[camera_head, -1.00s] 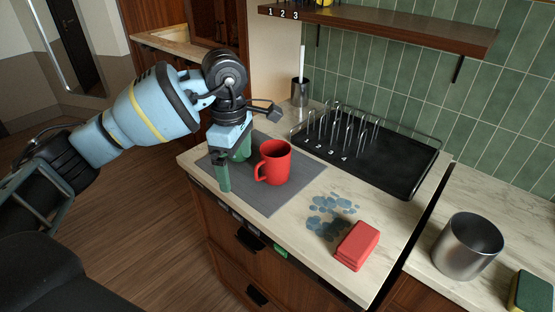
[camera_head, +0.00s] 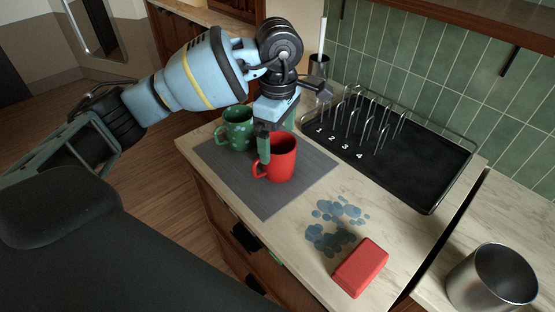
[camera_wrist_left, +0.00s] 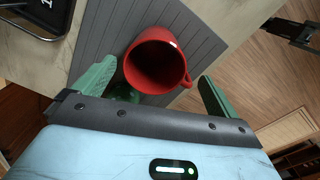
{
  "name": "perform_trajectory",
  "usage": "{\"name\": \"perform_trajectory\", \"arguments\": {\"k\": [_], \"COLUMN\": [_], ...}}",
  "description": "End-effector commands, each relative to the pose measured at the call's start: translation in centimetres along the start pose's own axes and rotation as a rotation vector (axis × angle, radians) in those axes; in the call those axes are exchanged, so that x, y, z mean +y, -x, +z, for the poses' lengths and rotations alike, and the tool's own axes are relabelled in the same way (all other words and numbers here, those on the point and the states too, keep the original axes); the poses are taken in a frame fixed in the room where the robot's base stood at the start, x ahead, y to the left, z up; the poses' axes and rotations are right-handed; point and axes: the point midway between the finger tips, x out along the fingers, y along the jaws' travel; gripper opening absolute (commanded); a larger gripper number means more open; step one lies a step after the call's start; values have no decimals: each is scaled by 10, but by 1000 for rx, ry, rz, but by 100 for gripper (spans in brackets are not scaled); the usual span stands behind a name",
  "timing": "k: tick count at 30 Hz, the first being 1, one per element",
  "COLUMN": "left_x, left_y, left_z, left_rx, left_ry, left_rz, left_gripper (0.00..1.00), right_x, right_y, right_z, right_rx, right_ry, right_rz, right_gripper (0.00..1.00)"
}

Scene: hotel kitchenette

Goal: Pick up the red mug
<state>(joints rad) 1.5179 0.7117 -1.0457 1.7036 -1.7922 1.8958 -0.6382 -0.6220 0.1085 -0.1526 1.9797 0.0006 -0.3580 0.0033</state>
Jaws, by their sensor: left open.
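The red mug (camera_head: 281,163) stands upright on a grey mat (camera_head: 270,202), its handle toward the lower left in the head view. My left gripper (camera_head: 277,139) is open at the mug, pointing down. One green finger shows in front of the mug's left side; the other is partly hidden behind. In the left wrist view the red mug (camera_wrist_left: 153,65) lies between and slightly ahead of the spread fingers of my left gripper (camera_wrist_left: 157,78), with a gap on each side. Its handle points toward the right finger. My right gripper is not in view.
A green spotted mug (camera_head: 237,130) stands close left of the gripper. A black tray (camera_head: 425,172) with a numbered wire rack (camera_head: 362,128) lies behind right. Blue wet spots (camera_head: 330,238), a red block (camera_head: 361,267) and a metal pot (camera_head: 490,280) are to the right.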

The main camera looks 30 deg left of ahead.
Motion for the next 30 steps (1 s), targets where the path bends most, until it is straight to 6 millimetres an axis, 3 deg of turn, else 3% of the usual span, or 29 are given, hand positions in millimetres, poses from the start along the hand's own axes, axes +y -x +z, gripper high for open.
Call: {"name": "perform_trajectory", "arguments": {"k": [8,18,27,30], "left_x": [0,4,5,5], "left_y": [-12,-54,-58,-58], "left_z": [-1,-3,-3,-3], "left_rx": [0,0,0,0], "left_ry": [1,0,0,0], "left_rz": [-1,1,2,2], "left_gripper": [97,97,97,84], "right_x": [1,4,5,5], "right_y": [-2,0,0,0], "right_z": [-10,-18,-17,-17], "right_rx": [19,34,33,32], "right_ry": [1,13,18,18], "right_rz": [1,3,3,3], "right_gripper": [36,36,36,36]}}
